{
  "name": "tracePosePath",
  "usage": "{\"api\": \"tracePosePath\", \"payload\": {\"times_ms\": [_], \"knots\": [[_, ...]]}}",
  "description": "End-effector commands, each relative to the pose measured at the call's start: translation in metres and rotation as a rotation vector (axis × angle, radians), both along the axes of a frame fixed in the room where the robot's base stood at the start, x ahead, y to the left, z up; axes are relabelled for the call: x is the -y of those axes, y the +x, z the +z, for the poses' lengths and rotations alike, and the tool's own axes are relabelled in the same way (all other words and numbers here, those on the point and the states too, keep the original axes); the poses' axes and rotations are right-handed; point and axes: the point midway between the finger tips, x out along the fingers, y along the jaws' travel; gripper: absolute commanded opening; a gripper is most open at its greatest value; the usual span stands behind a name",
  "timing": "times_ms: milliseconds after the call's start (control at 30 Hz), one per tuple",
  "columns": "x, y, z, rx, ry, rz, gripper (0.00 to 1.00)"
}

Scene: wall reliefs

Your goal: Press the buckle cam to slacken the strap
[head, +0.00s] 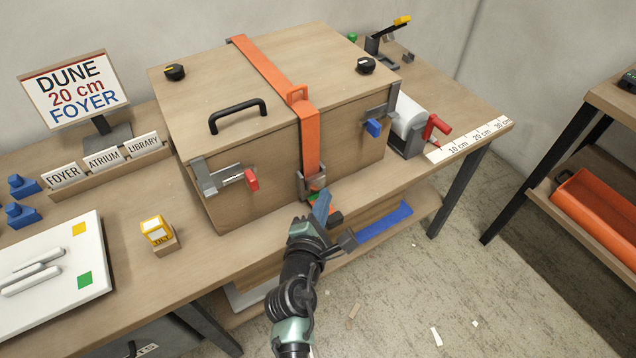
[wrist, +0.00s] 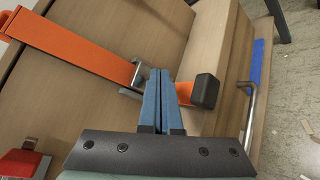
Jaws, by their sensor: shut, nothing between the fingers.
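An orange strap (head: 310,140) runs over the lid and down the front of a wooden crate (head: 250,165). It ends at a small metal buckle (head: 303,188) low on the front, which also shows in the wrist view (wrist: 138,76). A tab with an orange body and black end (wrist: 206,91) sticks out beside the buckle; I take it for the cam. My gripper (head: 323,203) is at the buckle, its blue fingers shut and empty. In the wrist view the fingertips (wrist: 160,73) lie between buckle and tab; I cannot tell whether they touch. The fingers partly hide the buckle.
A red-handled latch (head: 251,180) and a blue-handled latch (head: 374,127) flank the strap on the crate front. A yellow block (head: 156,231) and white panel (head: 60,270) lie left on the bench. A shelf with a blue strip (head: 385,221) is below.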

Motion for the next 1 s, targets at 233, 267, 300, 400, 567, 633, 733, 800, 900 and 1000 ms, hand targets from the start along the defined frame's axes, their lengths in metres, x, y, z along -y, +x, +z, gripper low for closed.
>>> {"api": "tracePosePath", "payload": {"times_ms": [233, 267, 300, 400, 567, 633, 733, 800, 900, 1000], "knots": [[0.0, 0.0, 0.0, 0.0, 0.0, 0.0, 0.0], [0.0, 0.0, 0.0, 0.0, 0.0, 0.0, 0.0], [0.0, 0.0, 0.0, 0.0, 0.0, 0.0, 0.0], [0.0, 0.0, 0.0, 0.0, 0.0, 0.0, 0.0], [0.0, 0.0, 0.0, 0.0, 0.0, 0.0, 0.0], [0.0, 0.0, 0.0, 0.0, 0.0, 0.0, 0.0], [-0.0005, 0.0008, 0.0, 0.0, 0.0, 0.0, 0.0], [-0.0017, 0.0023, -0.0001, 0.0, 0.0, 0.0, 0.0], [-0.0038, 0.0052, -0.0001, 0.001, 0.0, 0.001, 0.0], [-0.005, 0.0072, 0.0, 0.0, 0.0, 0.0, 0.0]]}}
